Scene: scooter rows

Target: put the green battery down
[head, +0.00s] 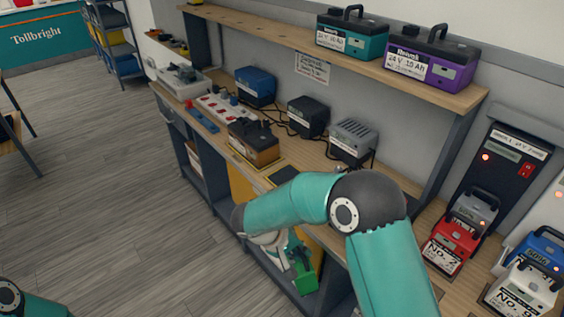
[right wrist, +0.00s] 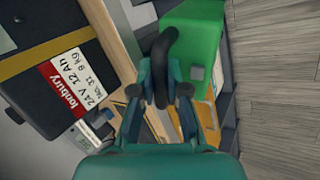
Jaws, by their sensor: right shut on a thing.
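The green battery (head: 305,280) hangs at the front side of the workbench, partly hidden by my right arm in the head view. In the right wrist view the green battery (right wrist: 200,38) has a black handle (right wrist: 163,60). My right gripper (right wrist: 161,93) is shut on that handle, and it shows small in the head view (head: 297,256). The battery appears to be outside the bench's front edge; I cannot tell whether it touches anything below. My left gripper is out of view.
The workbench (head: 222,140) carries a brown-and-black battery (head: 253,142) and several chargers. A labelled battery (right wrist: 68,85) is close on the left in the right wrist view. Teal (head: 352,38) and purple (head: 432,62) batteries stand on the upper shelf. The grey floor (head: 100,165) is clear.

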